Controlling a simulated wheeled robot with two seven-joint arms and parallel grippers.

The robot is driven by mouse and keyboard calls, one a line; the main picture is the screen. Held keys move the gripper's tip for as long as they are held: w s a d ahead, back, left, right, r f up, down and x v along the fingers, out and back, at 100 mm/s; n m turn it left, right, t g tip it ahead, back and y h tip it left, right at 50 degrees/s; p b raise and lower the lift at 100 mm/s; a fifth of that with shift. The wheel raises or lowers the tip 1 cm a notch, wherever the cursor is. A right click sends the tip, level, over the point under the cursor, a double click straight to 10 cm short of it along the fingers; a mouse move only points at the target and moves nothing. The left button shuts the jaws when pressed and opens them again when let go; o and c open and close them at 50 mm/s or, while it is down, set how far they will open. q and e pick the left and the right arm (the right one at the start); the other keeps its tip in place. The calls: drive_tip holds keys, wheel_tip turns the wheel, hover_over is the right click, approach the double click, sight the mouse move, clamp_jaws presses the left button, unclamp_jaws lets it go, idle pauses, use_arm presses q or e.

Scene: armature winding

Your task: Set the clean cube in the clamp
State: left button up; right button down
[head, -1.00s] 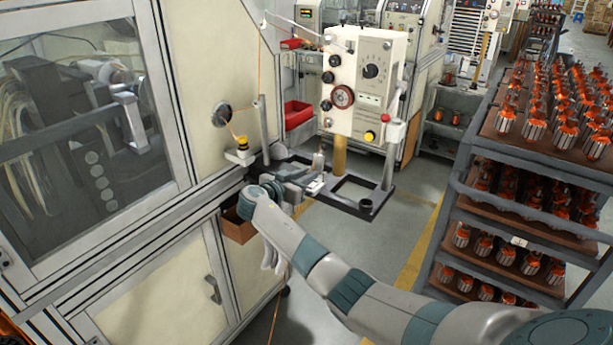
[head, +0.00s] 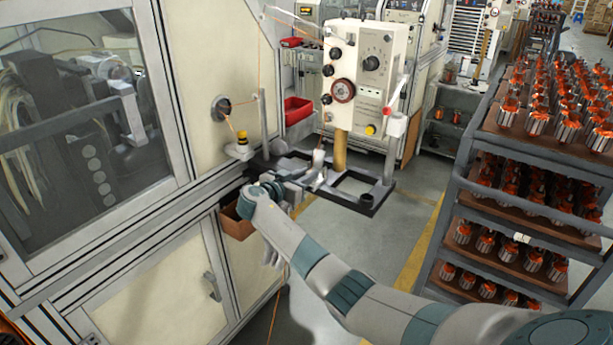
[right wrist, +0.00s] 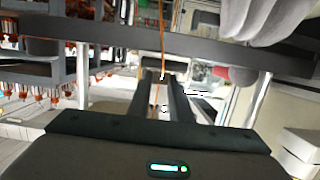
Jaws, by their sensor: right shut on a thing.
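My right gripper (head: 298,184) is at the black base frame (head: 368,207) below the white control box (head: 357,80). In the right wrist view its two dark fingers (right wrist: 162,92) are close together on a small pale piece (right wrist: 164,77), which looks like the clean cube but is too small to make out well. A small light grey upright piece (head: 318,158), possibly the clamp, stands on the frame just beyond the gripper. I cannot tell whether the cube touches it. My left gripper is out of view.
Orange wire (head: 261,60) runs by the machine's cream wall and also crosses the right wrist view (right wrist: 162,35). A tan post (head: 340,150) holds up the control box. A rack (head: 452,190) of armatures stands at the right. A brown bin (head: 236,224) hangs below the gripper.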

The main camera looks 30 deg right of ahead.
idle(0.3)
drive_tip(key=c, duration=1.5)
unclamp_jaws()
drive_tip(key=shift+c, duration=0.2)
drive_tip(key=shift+f, duration=0.1)
drive_tip(key=b+v, duration=0.6)
drive_tip(key=v, duration=1.1)
drive_tip(key=shift+s+a, duration=0.15)
drive_tip(key=shift+a, duration=0.1)
